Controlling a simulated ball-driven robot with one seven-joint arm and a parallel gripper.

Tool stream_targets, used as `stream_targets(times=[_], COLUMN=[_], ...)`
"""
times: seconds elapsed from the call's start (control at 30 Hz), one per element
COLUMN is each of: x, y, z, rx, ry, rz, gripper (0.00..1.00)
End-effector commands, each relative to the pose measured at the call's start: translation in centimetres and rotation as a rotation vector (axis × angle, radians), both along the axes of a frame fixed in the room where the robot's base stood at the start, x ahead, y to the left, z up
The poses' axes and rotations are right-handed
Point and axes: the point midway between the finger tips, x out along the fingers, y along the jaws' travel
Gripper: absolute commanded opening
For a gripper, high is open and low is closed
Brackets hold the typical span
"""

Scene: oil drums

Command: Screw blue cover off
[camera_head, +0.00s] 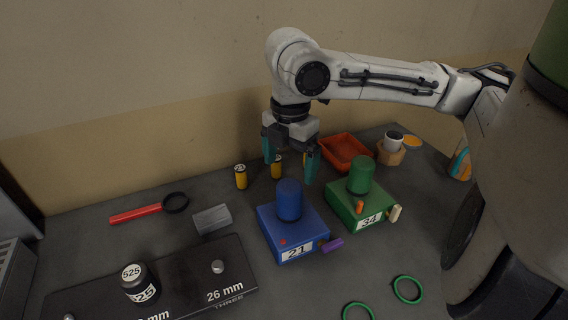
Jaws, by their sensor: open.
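The blue cover (289,199) is a blue cylinder standing upright on the blue box (279,229), which is labelled 21 and has a purple handle (332,245) at its front right. My gripper (288,166) hangs down above and behind the blue cover, with its teal fingers apart. It looks empty, and the blue cover stands below it. I cannot tell the exact gap between the fingers and the cover.
A green box (341,203) labelled 34 with a green cylinder (361,175) stands close at right. Yellow batteries (241,177) and an orange tray (345,150) are behind. A black plate (190,275), grey block (212,219) and magnifier (135,214) lie left. Green rings (407,289) lie in front.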

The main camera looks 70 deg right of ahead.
Motion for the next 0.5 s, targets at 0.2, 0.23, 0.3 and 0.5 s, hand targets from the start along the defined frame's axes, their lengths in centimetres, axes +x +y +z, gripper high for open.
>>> stream_targets(times=[0.2,0.23,0.3,0.5], x=[0.0,-0.1,-0.1,-0.1], y=[0.1,0.1,0.0,0.1], z=[-2.4,-2.9,-4.1,-7.5], rx=[0.004,0.003,0.003,0.004], ry=[0.002,0.001,0.002,0.001], rz=[0.000,0.000,-0.002,-0.001], gripper=[0.96,0.96,0.96,0.96])
